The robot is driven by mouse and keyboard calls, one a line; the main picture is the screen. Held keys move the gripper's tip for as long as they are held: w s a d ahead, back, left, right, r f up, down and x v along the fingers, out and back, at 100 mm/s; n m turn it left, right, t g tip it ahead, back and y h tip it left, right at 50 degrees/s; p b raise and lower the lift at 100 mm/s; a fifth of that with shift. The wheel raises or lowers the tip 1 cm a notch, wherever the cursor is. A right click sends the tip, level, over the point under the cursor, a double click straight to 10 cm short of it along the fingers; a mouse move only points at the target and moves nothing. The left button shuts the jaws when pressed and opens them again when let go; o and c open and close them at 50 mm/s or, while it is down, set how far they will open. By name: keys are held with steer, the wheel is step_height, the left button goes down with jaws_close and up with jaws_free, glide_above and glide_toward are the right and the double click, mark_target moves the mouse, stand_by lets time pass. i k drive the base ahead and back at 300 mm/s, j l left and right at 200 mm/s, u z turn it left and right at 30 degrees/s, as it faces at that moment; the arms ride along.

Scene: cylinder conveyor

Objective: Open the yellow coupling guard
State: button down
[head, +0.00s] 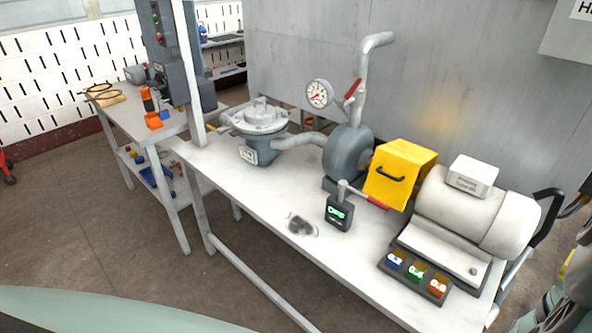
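The yellow coupling guard (416,155) sits on the bench between the grey pump (346,153) and the cream motor (470,205). It looks like a shut box with a black handle (391,174) on its front face. What lies beneath it is hidden. A dark curved part at the right edge, beside the motor, may be a finger of my gripper (547,204).
A red-handled lever (378,202) stands just in front of the guard. A small black display box (339,213) and a three-button panel (416,275) are on the bench. A gauge (319,94) and pipe rise behind. The bench's front left is mostly clear, with a dark patch (300,226).

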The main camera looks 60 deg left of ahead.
mark_target(395, 166)
steer(key=j+u, duration=1)
steer(key=i+j+u, duration=0.1)
steer(key=j+u, duration=0.25)
steer(key=u, duration=0.15)
